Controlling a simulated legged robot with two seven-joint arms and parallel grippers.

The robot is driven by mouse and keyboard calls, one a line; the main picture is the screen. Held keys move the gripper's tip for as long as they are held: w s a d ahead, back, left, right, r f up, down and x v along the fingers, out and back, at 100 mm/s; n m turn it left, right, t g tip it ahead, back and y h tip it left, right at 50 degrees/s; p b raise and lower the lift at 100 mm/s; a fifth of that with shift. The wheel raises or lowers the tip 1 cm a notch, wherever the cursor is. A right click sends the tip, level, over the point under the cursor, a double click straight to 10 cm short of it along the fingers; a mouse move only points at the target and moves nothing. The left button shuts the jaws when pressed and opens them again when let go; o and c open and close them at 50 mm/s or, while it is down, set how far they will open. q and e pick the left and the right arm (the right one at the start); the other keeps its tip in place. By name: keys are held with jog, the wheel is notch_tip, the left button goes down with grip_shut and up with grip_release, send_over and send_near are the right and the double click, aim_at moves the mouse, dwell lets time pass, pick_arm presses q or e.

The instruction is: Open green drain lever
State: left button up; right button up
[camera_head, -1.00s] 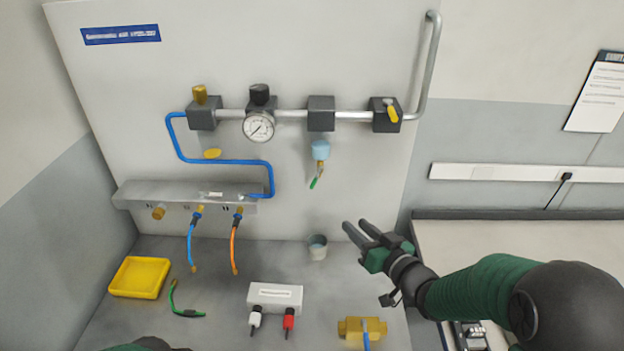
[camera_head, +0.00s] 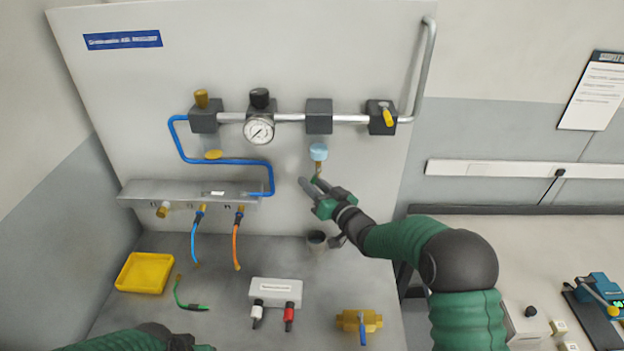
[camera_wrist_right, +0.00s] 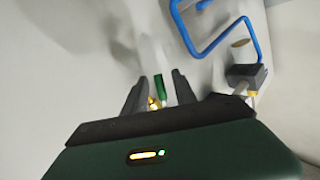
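The green drain lever (camera_head: 317,179) hangs under the light-blue filter bowl (camera_head: 318,152) on the wall panel, partly hidden by my right gripper. My right gripper (camera_head: 311,184) is at the lever, its fingers pointing up and left. In the right wrist view the green lever (camera_wrist_right: 160,88) shows between the two spread fingers of my right gripper (camera_wrist_right: 159,90), with a gap on each side. Brass-coloured parts (camera_wrist_right: 154,103) sit near its lower end. My left gripper (camera_head: 195,346) is only partly in view at the bottom edge; its fingers are not clear.
A grey cup (camera_head: 317,240) stands on the bench below the lever. A pressure gauge (camera_head: 258,131) and a yellow-handled valve (camera_head: 388,117) are on the pipe above. A blue tube (camera_head: 222,161) runs left of the lever. A yellow tray (camera_head: 145,273) lies at the left.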

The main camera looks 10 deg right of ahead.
jog(key=shift+w, duration=0.2)
grip_shut()
jog(key=shift+s+d+n, duration=0.1)
jog(key=shift+d+n, duration=0.05)
jog(key=shift+n, duration=0.35)
jog(key=shift+d+f+n+g+h, duration=0.15)
jog(key=shift+d+n+g+h, duration=0.15)
jog(key=shift+n+g+h, duration=0.15)
grip_release()
